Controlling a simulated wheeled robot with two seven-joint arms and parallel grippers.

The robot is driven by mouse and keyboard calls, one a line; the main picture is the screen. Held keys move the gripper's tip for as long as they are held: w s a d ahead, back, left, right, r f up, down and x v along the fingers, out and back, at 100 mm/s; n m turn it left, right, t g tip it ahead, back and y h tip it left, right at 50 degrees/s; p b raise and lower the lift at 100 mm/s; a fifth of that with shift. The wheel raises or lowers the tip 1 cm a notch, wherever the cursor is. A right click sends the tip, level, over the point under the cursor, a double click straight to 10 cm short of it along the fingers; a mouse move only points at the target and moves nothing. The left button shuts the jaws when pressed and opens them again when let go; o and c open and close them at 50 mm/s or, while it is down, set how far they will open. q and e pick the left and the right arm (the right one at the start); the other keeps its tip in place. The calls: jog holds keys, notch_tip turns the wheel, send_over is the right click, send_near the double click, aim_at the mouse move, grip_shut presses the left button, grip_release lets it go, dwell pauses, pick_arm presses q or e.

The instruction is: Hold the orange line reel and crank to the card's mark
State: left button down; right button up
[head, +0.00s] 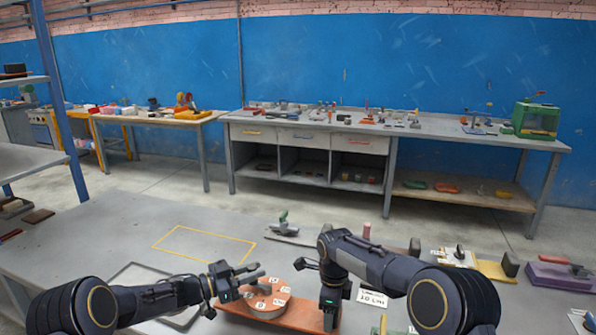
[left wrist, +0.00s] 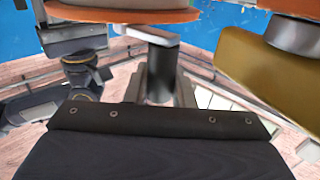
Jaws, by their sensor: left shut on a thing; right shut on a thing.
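The orange line reel (head: 268,303) is at the front of the grey table, a round drum with white tags on a flat orange-brown base (head: 303,316). My left gripper (head: 240,279) is at the drum's upper left, shut on a grey crank knob. In the left wrist view the knob (left wrist: 160,84) stands between the fingers, below a light grey bar and an orange part. My right gripper (head: 330,307) points down, shut on the right end of the base; its fingertips are hard to see. A white card (head: 372,298) with black print starting with "10" lies right of it.
A yellow outlined rectangle (head: 205,245) on the table (head: 110,235) is empty. A green-topped tool (head: 283,224) stands behind the reel. My right arm passes over the table's middle.

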pick_arm(q)
jog(key=m+g, duration=0.1)
jog(key=m+g+h, duration=0.1)
jog(key=g, duration=0.1)
jog(key=w+m+g, duration=0.1)
jog(key=shift+w+d+r+g+h, duration=0.1)
jog(key=shift+d+g+h, duration=0.3)
pick_arm(e)
jog(key=shift+s+f, duration=0.1)
pick_arm(q)
jog(key=shift+d+m+g, duration=0.1)
jog(key=shift+m+g, duration=0.4)
jog(key=shift+g, duration=0.1)
jog(key=shift+r, duration=0.1)
jog(key=c, duration=1.3)
grip_release()
jog(key=shift+o, duration=0.2)
jog(key=shift+a, duration=0.2)
jog(key=s+a, duration=0.1)
jog(key=a, duration=1)
jog(key=shift+s+a, duration=0.25)
jog(key=shift+s, duration=0.05)
